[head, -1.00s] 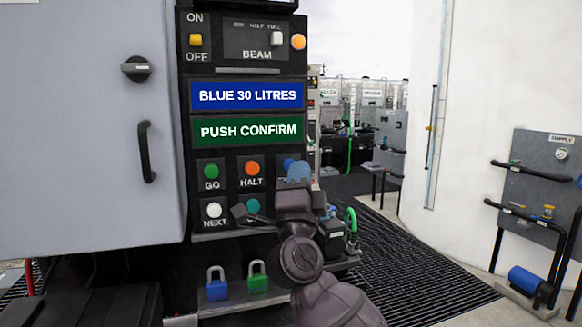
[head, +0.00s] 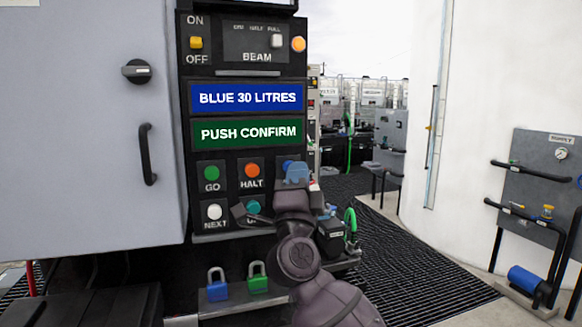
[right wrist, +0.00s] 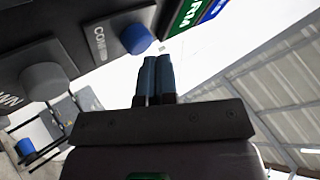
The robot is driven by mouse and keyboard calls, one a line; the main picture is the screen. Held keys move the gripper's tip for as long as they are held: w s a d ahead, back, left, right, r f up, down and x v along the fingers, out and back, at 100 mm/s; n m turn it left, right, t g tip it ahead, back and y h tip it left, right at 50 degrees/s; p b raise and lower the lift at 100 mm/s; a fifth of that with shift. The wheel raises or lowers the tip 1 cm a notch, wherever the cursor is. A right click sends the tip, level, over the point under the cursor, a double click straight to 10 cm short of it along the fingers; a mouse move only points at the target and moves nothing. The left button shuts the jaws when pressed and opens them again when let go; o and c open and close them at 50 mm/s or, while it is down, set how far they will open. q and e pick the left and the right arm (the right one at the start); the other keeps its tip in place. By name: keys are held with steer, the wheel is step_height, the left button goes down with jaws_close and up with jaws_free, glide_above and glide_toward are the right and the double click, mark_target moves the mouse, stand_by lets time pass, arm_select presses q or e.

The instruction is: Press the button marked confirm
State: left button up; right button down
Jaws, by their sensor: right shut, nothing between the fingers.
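The blue button (head: 288,164) is in the top row of the control panel, right of the orange HALT button, and my right gripper partly covers it. In the right wrist view the blue button (right wrist: 136,39) has a label beside it starting "CON"; the rest is hard to read. My right gripper (head: 297,173) is shut and empty, its blue-grey fingertips close to this button. In the wrist view the fingertips (right wrist: 151,60) appear just below and right of the button; I cannot tell whether they touch. My left gripper is not in view.
The panel's green screen (head: 248,132) reads PUSH CONFIRM, below a blue screen (head: 247,97) reading BLUE 30 LITRES. Nearby are the green GO (head: 211,173), orange HALT (head: 252,169), white NEXT (head: 214,211) and teal (head: 253,207) buttons. A grey button (right wrist: 44,80) neighbours the blue one.

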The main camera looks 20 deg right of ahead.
steer(key=shift+w, duration=0.15)
stand_by(0.5)
steer(key=shift+w, duration=0.45)
stand_by(0.5)
stand_by(0.3)
steer(key=shift+s+p, duration=0.95)
steer(key=shift+s, duration=0.1)
